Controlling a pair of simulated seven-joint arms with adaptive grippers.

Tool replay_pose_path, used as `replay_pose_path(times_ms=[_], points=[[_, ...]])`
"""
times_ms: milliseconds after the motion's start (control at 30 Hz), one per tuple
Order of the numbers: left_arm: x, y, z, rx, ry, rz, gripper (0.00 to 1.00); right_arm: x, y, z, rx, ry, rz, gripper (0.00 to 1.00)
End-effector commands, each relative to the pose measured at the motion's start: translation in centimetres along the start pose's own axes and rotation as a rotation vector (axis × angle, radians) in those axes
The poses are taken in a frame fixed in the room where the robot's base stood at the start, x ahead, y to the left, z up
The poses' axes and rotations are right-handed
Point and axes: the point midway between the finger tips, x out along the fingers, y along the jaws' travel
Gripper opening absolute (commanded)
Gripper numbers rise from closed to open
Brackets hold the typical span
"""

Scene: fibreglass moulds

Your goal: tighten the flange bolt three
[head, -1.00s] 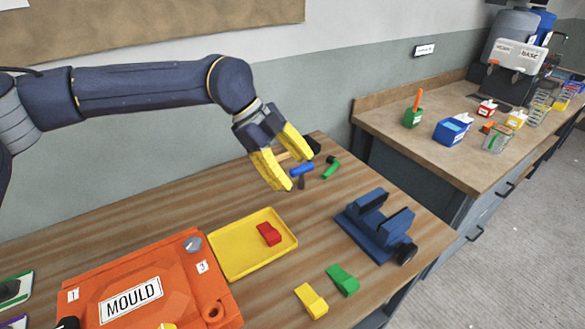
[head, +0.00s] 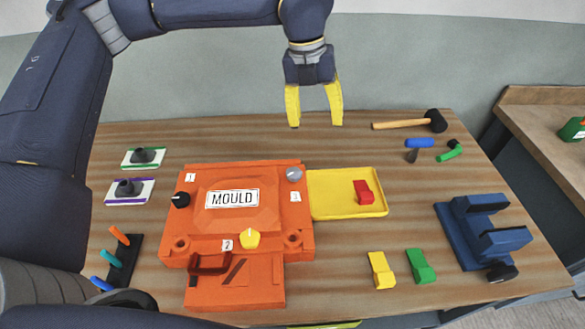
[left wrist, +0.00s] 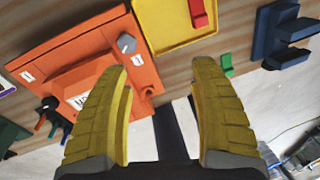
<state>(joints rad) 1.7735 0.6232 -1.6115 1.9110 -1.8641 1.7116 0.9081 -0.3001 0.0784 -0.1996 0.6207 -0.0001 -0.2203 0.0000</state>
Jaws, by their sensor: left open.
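The orange mould (head: 190,228) lies on the workbench. A grey knob-like bolt (head: 294,174) sits at its back right corner, beside a small white label (head: 295,197) that seems to read 3. A black knob (head: 180,199) is by label 1 and a yellow knob (head: 249,239) by label 2. My left gripper (head: 314,120) is open and empty, above and behind the grey bolt, apart from it. In the left wrist view the grey bolt (left wrist: 127,43) shows beyond the left one of the spread yellow fingers (left wrist: 163,100). My right gripper is not visible.
A yellow tray (head: 335,211) holding a red block (head: 364,192) adjoins the mould's right side. Bare bench lies behind the mould.

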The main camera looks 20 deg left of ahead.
Motion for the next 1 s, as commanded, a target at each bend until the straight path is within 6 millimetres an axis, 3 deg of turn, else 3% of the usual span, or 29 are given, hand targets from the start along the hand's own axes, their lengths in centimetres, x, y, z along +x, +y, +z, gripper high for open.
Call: replay_pose_path(times_ms=[100,200,567,767,1000], points=[[-0.3,2.2,-0.2,0.157,-0.021,0.079,0.62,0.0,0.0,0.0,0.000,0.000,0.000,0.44],[-0.4,3.2,-0.4,0.262,-0.020,0.130,0.62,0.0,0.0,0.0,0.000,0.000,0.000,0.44],[0.1,4.2,-0.7,0.407,0.011,0.174,0.62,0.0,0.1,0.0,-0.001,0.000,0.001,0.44],[2.6,4.7,-0.8,0.408,0.014,0.173,0.62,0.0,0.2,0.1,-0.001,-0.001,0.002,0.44],[7.0,5.4,-0.6,0.407,0.013,0.172,0.62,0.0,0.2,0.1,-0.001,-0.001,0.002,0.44]])
